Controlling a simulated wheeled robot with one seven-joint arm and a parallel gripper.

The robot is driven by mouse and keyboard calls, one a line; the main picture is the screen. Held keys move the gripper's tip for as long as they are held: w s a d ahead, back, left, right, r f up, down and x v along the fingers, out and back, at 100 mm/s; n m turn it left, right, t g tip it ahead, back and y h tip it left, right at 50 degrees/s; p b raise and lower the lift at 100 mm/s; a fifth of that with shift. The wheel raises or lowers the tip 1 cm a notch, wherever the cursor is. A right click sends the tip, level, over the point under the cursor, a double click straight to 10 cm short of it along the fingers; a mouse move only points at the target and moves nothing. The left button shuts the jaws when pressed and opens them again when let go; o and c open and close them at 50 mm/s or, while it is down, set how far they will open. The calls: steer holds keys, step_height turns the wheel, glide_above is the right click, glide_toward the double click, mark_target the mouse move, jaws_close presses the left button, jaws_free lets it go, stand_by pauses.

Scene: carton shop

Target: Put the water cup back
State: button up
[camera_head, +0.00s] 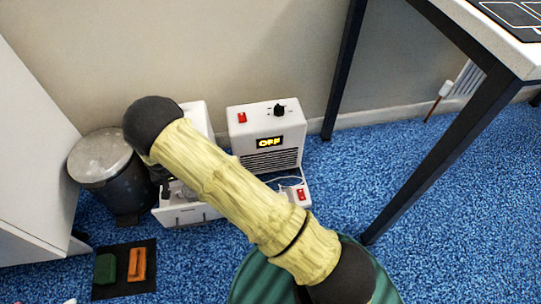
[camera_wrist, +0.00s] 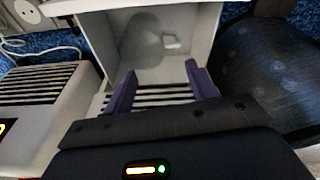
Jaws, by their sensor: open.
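In the wrist view my gripper (camera_wrist: 160,78) is open, with its two purple fingers apart and nothing visible between them. It points at a white box-like unit with an open hollow (camera_wrist: 205,30). Inside the hollow is a grey rounded shape (camera_wrist: 142,42) with a small pale piece (camera_wrist: 171,42) beside it. I cannot tell whether this is the water cup or a shadow. The white unit (camera_head: 187,215) also shows in the head view, partly hidden behind my arm. The gripper's fingers are hidden there. No clearly recognisable water cup shows in either view.
A white appliance (camera_head: 267,115) with an "OFF" display, dial and red switch stands right of the unit. A lidded bin (camera_head: 105,170) is close on its left. A dark mat (camera_head: 125,290) holds green and orange blocks. A table leg (camera_head: 430,155) stands at right, with open blue carpet around.

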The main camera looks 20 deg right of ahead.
steer(key=s+d+r, duration=0.3)
steer(key=d+r, duration=1.5)
steer(key=s+d+r, duration=0.4)
steer(key=s+d, duration=0.2)
steer(key=s, duration=0.1)
steer(key=s+d+r+m, duration=0.1)
steer(key=s+d+r, duration=0.3)
steer(key=s+d, duration=0.3)
steer(key=shift+s+d+r, duration=0.3)
steer(key=shift+s+r, duration=0.1)
steer(key=shift+s, duration=0.4)
steer(key=shift+d, duration=0.1)
steer(key=shift+c, duration=0.3)
